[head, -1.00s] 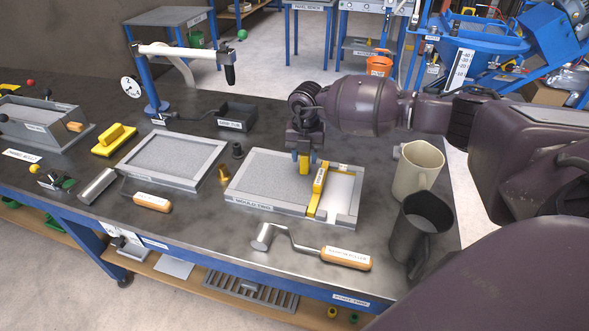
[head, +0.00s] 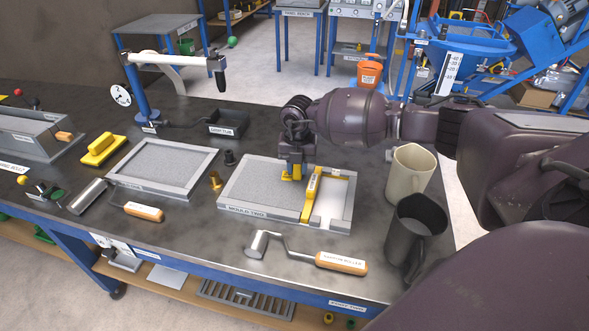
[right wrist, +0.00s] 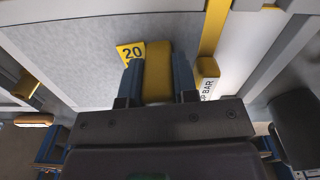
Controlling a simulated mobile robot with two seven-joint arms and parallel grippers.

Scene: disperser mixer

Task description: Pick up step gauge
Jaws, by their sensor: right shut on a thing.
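The step gauge is a small yellow block (head: 291,176) with a "20" plate beside it, at the back part of the mould labelled MOULD TWO (head: 250,209). In the right wrist view, the yellow block (right wrist: 157,68) stands between my two blue fingertips, with the "20" plate showing at its left. My right gripper (head: 292,168) is shut on it from above, low over the mould's grey fill. I cannot tell whether the gauge touches the fill. My left gripper is not in view.
A yellow bar (head: 312,192) lies across the mould just right of the gauge. A beige jug (head: 408,172) and black jug (head: 414,235) stand at right. An orange-handled roller (head: 341,263) lies in front. A second mould tray (head: 165,165) is at left.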

